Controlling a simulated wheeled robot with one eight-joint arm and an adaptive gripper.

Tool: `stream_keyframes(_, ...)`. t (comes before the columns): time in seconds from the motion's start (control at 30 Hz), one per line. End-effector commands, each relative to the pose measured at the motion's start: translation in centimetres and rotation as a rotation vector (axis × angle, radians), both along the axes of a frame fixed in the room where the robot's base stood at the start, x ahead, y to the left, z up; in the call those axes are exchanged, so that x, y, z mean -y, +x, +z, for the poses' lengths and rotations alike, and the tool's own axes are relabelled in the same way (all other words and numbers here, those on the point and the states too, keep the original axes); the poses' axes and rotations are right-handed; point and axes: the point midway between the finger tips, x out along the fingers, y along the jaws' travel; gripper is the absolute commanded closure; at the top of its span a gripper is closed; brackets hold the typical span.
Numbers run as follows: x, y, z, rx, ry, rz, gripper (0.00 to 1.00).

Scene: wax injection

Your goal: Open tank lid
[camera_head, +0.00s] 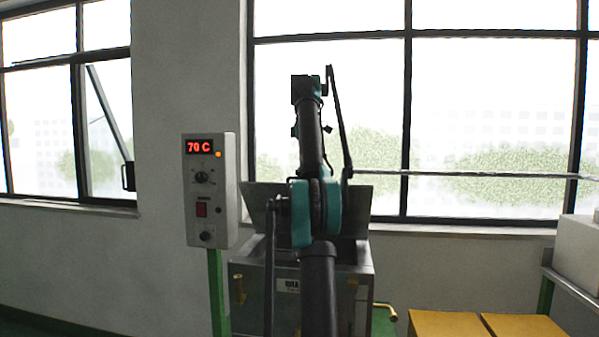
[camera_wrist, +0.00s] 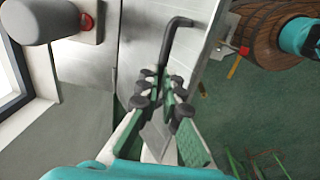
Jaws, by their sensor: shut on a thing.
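The metal tank (camera_head: 352,270) stands under the window in the head view, partly hidden by my arm. Its grey lid (camera_head: 257,203) stands raised and tilted above the tank body. In the wrist view a flat grey metal panel, seemingly the lid (camera_wrist: 95,65), fills the upper middle. A dark bent handle (camera_wrist: 170,42) runs down across it to my gripper (camera_wrist: 160,84). My gripper's fingers are closed around the handle's lower end. In the head view the gripper and handle are hidden behind my arm.
A control box (camera_head: 210,215) on a green post stands left of the tank and reads 70 C. Yellow-topped blocks (camera_head: 450,324) stand at the lower right, near a white box (camera_head: 578,250) on a rack. A yellow pipe (camera_head: 388,309) juts from the tank's right side.

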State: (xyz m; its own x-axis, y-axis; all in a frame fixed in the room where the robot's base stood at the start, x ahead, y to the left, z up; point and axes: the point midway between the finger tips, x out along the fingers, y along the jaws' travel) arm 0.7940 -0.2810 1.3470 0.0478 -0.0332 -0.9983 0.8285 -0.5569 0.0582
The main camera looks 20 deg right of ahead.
Motion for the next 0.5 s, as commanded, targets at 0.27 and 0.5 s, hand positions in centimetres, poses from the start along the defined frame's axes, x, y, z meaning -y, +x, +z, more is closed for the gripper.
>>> stream_keyframes(0.27,1.67,1.12,-0.61,0.014,-0.014,-0.004,1.0)
stream_keyframes(0.5,1.71,1.11,-0.59,0.014,-0.014,-0.005,1.0)
